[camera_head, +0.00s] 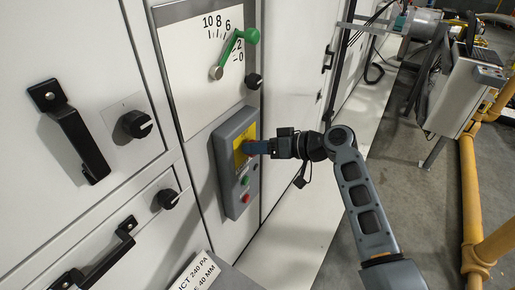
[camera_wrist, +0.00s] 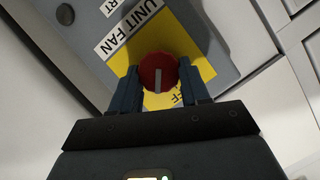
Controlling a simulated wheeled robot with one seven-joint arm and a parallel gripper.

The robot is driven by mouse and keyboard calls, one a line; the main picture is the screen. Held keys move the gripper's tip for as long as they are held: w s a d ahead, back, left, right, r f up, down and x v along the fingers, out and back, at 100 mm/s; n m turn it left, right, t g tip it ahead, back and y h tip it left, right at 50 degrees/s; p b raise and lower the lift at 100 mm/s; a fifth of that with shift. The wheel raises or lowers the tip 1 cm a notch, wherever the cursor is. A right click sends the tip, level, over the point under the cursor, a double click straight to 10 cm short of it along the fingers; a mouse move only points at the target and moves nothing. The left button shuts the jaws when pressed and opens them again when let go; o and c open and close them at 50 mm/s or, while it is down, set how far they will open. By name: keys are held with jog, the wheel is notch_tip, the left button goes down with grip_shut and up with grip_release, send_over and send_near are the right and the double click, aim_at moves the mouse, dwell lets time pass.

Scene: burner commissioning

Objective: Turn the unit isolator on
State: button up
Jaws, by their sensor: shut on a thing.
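The isolator is a red rotary knob (camera_wrist: 158,72) on a yellow plate (camera_wrist: 195,45), seen in the wrist view. A pale line runs along the knob's face. A label reading "UNIT FAN" sits beside the plate. My gripper (camera_wrist: 160,85) has one finger on each side of the knob and is shut on it. In the head view the yellow plate (camera_head: 243,150) is at the top of a grey control box (camera_head: 228,190), and my gripper (camera_head: 250,147) reaches it from the right, hiding the knob. Lettering on the plate is partly hidden by a finger.
A green button (camera_head: 244,180) and a red button (camera_head: 246,198) sit below the plate on the box. A dial panel with a green lever (camera_head: 236,45) is above. Black handles (camera_head: 75,130) stick out at left. A yellow pipe (camera_head: 470,190) stands at right.

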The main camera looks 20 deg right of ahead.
jog(key=m+y, duration=0.1)
jog(key=m, duration=0.1)
jog(key=m+y+b, duration=0.1)
jog(key=m, duration=0.1)
jog(key=m+y, duration=0.1)
jog(key=m, duration=0.2)
jog(key=shift+w+d+f+y, duration=0.15)
jog(key=shift+d+f+y, duration=0.05)
jog(key=shift+f+y, duration=0.2)
dwell(0.6)
jog(key=o, duration=1.1)
jog(key=shift+c, duration=0.2)
jog(key=v, duration=0.7)
jog(key=shift+d+b, duration=0.4)
jog(key=shift+b, duration=0.05)
